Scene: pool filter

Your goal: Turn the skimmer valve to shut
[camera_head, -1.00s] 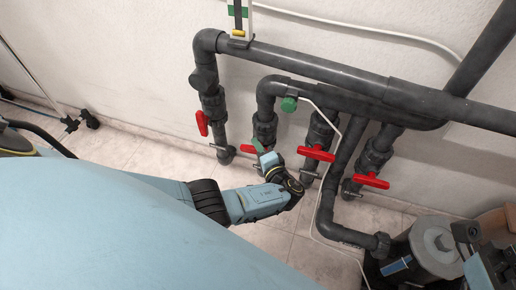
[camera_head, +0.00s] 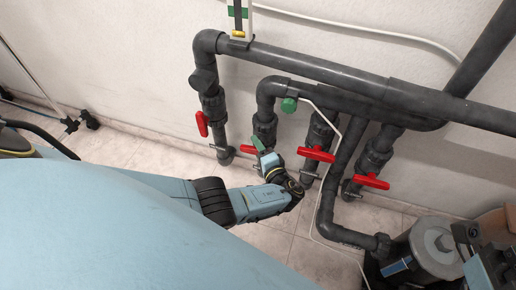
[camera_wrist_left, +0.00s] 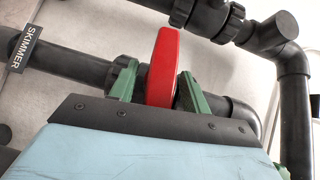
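The skimmer valve's red handle (camera_wrist_left: 163,68) shows in the left wrist view, set across a dark pipe that carries a SKIMMER label (camera_wrist_left: 36,49). My left gripper (camera_wrist_left: 160,88) has its two green fingers on either side of the handle. A gap shows between the left finger and the handle; the right finger is very close to it, and contact is unclear.
Other red handles sit on nearby pipes: one at the left (camera_head: 202,123), two to the right (camera_head: 317,154) (camera_head: 370,181). A thin white cable (camera_head: 325,190) hangs just right of my left gripper. A grey pump or filter housing (camera_head: 436,246) stands at the lower right.

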